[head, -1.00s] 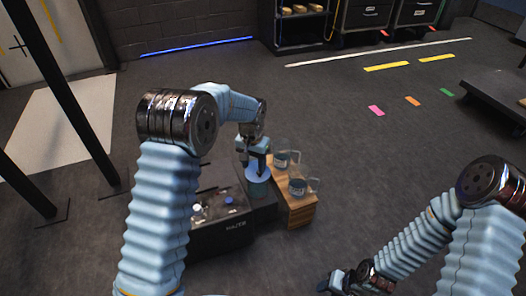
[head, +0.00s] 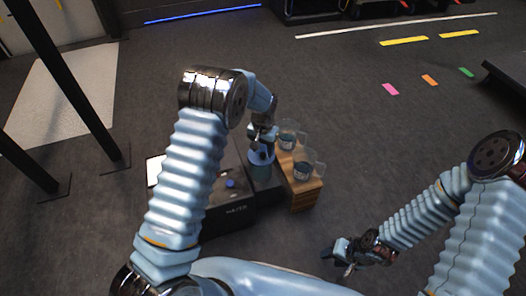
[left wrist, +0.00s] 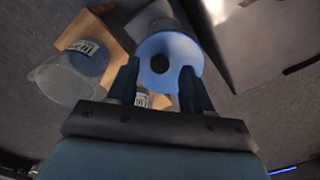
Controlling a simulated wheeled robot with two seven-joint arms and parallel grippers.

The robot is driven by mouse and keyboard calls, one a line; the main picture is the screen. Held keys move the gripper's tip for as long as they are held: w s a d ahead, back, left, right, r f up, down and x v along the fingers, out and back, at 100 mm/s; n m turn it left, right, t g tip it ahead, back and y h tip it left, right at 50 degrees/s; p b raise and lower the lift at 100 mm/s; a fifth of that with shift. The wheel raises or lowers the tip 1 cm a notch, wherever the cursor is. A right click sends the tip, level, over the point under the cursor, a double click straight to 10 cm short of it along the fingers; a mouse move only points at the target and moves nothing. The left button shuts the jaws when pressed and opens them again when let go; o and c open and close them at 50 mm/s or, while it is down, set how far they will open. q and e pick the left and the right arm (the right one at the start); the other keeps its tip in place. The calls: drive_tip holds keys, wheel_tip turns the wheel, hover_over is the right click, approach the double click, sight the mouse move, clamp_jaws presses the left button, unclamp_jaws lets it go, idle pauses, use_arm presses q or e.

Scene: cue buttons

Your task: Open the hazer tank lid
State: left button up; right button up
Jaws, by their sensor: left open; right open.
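The hazer (head: 218,213) is a dark box at the middle left of the head view, with its name on the front. Its tank (head: 261,173) is a teal cylinder under a pale blue round lid (head: 261,157), which looks closed. In the left wrist view the lid (left wrist: 157,52) is a blue disc with a dark round spot in its middle. My left gripper (head: 262,137) is open at the lid, its fingertips showing at the disc's near edge; I cannot tell whether they touch it. My right gripper (head: 343,256) is open, low over the floor, away from the hazer.
A wooden crate (head: 304,196) right of the tank carries two clear jugs with labels, one behind (head: 289,137) and one in front (head: 305,168). A blue knob (head: 230,184) sits on the hazer's top. Dark poles stand at left.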

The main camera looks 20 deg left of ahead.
use_arm(q)
drive_tip(key=shift+f, duration=0.8)
clamp_jaws()
